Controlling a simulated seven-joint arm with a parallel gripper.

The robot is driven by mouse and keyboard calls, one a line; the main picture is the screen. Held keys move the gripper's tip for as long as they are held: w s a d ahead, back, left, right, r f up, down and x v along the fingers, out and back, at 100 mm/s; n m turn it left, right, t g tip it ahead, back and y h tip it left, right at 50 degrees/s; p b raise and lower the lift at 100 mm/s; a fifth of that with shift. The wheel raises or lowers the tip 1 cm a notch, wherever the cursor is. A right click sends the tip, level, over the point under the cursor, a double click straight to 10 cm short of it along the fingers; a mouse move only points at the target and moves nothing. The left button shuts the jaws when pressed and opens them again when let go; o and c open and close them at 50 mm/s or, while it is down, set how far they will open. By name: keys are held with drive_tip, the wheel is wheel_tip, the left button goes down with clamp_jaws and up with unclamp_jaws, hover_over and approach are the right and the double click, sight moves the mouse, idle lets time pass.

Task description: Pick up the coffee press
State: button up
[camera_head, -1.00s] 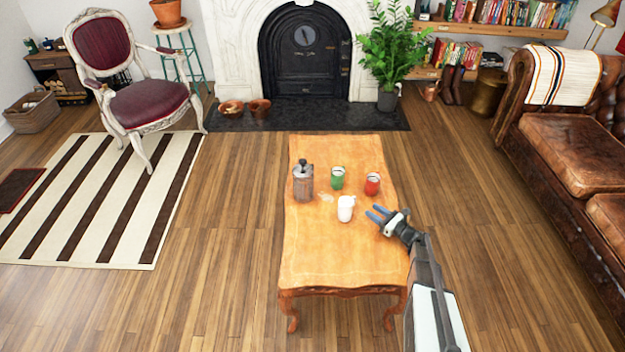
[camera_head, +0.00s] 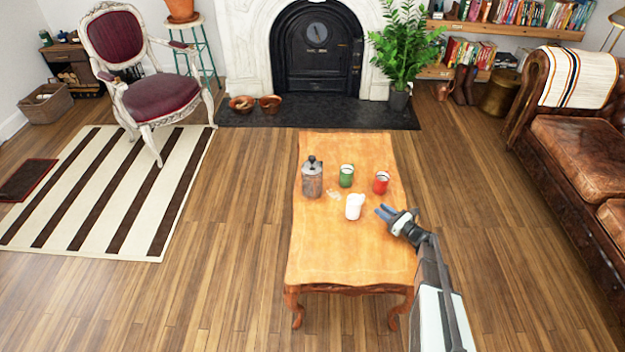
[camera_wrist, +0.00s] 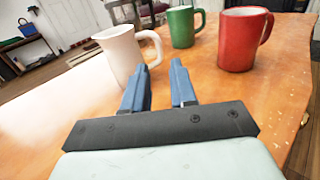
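The coffee press (camera_head: 312,178) is a dark grey, rust-toned cylinder with a dark lid and knob. It stands upright on the left side of the wooden table (camera_head: 345,250). Part of it seems to show at the top edge of the wrist view, behind the mugs, too cropped to be sure. My gripper (camera_head: 383,211) is at the table's right side, to the right of the white mug (camera_head: 354,207). Its two blue fingers are apart with nothing between them, as the wrist view also shows (camera_wrist: 160,82). The white mug stands between my gripper and the press.
A green mug (camera_head: 346,176) and a red mug (camera_head: 381,183) stand upright right of the press; they also show in the wrist view, green (camera_wrist: 182,27) and red (camera_wrist: 242,40). A small pale patch (camera_head: 334,194) lies near the press. The table's front half is clear.

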drive_tip(key=w+r+n+g, duration=0.1)
drive_tip(key=w, duration=0.1)
drive_tip(key=w+r+n+g+h, duration=0.1)
drive_tip(key=w, duration=0.2)
drive_tip(key=w+r+g, duration=0.1)
drive_tip(key=w, duration=0.1)
drive_tip(key=shift+w+d+n+h, duration=0.2)
drive_tip(key=shift+w+n+h, duration=0.1)
drive_tip(key=shift+n, duration=0.1)
drive_tip(key=w+a+r+g, duration=0.2)
drive_tip(key=w+a, duration=0.2)
drive_tip(key=a, duration=0.3)
drive_tip(key=w+a+r+g, duration=0.1)
drive_tip(key=w+a+r, duration=0.25)
drive_tip(key=a, duration=0.35)
drive_tip(key=shift+r+x, duration=0.2)
drive_tip(key=shift+x, duration=6.7)
drive_tip(key=shift+w+a, duration=0.1)
clamp_jaws()
drive_tip(key=shift+r, duration=0.1)
